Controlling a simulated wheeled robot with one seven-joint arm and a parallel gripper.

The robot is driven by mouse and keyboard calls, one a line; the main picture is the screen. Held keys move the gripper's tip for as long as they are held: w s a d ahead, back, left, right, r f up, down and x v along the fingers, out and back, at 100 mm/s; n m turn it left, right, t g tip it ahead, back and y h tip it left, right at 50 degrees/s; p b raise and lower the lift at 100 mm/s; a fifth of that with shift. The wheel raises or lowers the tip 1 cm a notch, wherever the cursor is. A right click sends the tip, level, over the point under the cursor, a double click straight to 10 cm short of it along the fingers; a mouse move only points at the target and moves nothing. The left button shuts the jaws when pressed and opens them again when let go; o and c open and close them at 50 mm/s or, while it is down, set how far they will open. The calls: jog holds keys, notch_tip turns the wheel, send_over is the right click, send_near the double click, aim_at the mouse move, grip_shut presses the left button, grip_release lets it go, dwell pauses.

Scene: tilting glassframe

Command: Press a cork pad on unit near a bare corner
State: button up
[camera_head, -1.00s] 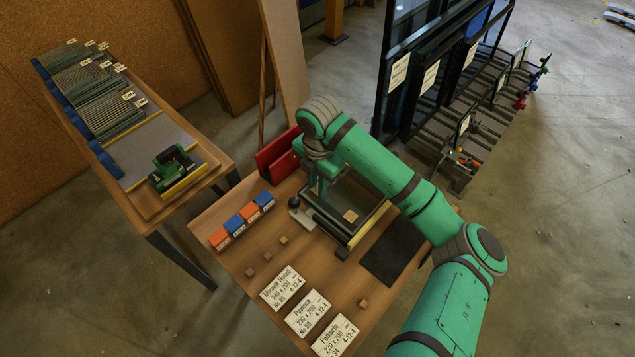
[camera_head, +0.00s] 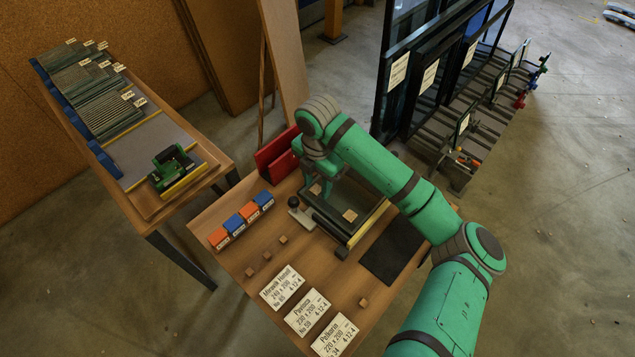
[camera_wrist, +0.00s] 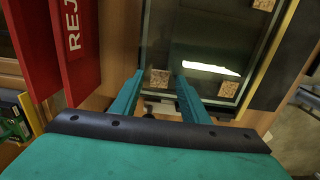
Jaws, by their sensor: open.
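The glass unit (camera_head: 352,196) lies flat in a dark-edged tilting frame on the wooden bench; its glass also shows in the wrist view (camera_wrist: 205,35). One cork pad (camera_head: 317,188) sits near the unit's corner beside my gripper, also in the wrist view (camera_wrist: 160,79). A second cork pad (camera_head: 350,215) sits near another corner, also in the wrist view (camera_wrist: 228,89). A third pad (camera_wrist: 263,4) is cut by the top edge of the wrist view. My gripper (camera_wrist: 158,75) is open, its fingers either side of the first pad in that view; contact cannot be told.
Several loose cork cubes (camera_head: 266,257) lie on the bench (camera_head: 225,262). Red and blue boxes (camera_head: 234,224), white cards (camera_head: 307,312) and a dark mat (camera_head: 391,252) surround the frame. A red reject holder (camera_head: 277,156) stands close behind my gripper.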

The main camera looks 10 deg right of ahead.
jog(key=shift+s, duration=0.1)
dwell(0.3)
notch_tip(320, 180, up, 11)
dwell(0.5)
